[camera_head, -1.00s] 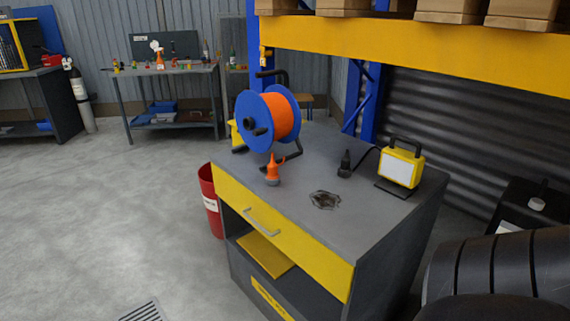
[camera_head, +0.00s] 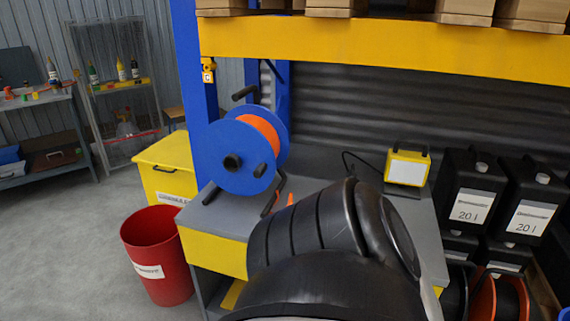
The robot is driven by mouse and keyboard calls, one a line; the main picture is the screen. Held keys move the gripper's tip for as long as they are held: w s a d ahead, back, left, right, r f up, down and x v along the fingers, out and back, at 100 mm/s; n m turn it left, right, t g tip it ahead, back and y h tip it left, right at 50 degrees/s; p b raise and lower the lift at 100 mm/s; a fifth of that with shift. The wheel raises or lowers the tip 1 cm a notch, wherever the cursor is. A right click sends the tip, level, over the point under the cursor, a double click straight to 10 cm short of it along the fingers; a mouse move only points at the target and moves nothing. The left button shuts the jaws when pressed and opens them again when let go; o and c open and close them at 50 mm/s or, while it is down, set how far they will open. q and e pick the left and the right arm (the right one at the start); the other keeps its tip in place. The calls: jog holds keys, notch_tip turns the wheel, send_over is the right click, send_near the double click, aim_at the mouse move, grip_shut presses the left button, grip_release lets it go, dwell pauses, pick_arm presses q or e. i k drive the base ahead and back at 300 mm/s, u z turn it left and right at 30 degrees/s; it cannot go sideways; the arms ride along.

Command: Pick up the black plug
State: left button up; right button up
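The black plug is not visible now; my large black arm covers the part of the grey bench top (camera_head: 318,163) where it stood earlier. A piece of black cable (camera_head: 347,163) shows beside the yellow work light (camera_head: 407,168) at the back of the bench. Only the tip of the orange connector (camera_head: 290,199) shows at the edge of my arm. The blue cable reel (camera_head: 226,157) with orange cable stands at the bench's left. Neither gripper is in view.
A red bin (camera_head: 158,260) and a yellow bin (camera_head: 163,178) stand left of the bench. Black canisters (camera_head: 470,195) stand to the right. A yellow shelf beam (camera_head: 390,47) crosses above the bench. The floor at left is clear.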

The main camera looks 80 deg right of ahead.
aim_at(352, 172)
jog(key=z, duration=2.3)
